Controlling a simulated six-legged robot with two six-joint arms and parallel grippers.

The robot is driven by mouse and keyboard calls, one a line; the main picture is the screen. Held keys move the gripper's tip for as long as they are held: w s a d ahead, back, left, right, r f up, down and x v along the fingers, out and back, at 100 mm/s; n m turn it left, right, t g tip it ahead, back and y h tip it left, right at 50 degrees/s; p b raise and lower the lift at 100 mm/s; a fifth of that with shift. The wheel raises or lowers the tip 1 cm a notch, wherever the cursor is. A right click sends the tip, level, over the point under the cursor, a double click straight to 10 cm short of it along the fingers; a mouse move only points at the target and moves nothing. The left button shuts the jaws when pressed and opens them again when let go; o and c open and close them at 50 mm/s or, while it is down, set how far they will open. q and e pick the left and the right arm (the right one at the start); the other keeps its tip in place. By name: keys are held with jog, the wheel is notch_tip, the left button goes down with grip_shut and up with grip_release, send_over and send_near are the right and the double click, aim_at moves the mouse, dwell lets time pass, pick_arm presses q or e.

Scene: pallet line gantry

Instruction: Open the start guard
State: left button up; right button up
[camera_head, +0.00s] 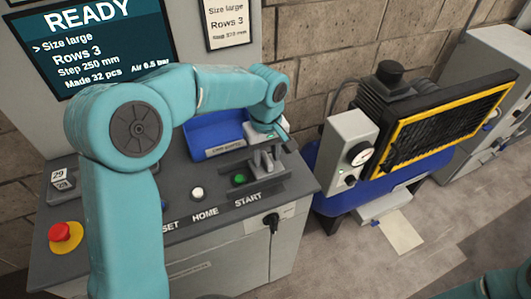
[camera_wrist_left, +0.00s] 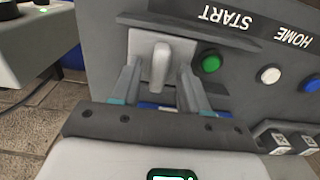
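The green button (camera_head: 238,180) sits on the sloping control panel by the START label, and its face shows. It also shows in the left wrist view (camera_wrist_left: 210,63). A pale grey handle (camera_wrist_left: 160,48) stands beside it on a dark slotted plate (camera_wrist_left: 190,26); it looks like the start guard's handle, but I cannot tell the guard's full shape. My left gripper (camera_head: 268,143) is over the panel's right end. In the wrist view its fingers (camera_wrist_left: 158,82) are apart, one on each side of the handle's lower part; contact is unclear. My right gripper is out of view.
A white button (camera_head: 197,193) sits by HOME. A red emergency button (camera_head: 65,236) is at the panel's left. A blue tray (camera_head: 213,133) lies behind. The screen (camera_head: 90,42) reads READY. A yellow-framed machine (camera_head: 440,125) stands to the right.

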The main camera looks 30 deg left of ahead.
aim_at(266, 158)
pick_arm(q)
notch_tip(266, 158, up, 16)
jog(key=shift+r+p, duration=0.15)
jog(key=shift+p, duration=0.2)
jog(key=shift+s, duration=0.15)
dwell(0.5)
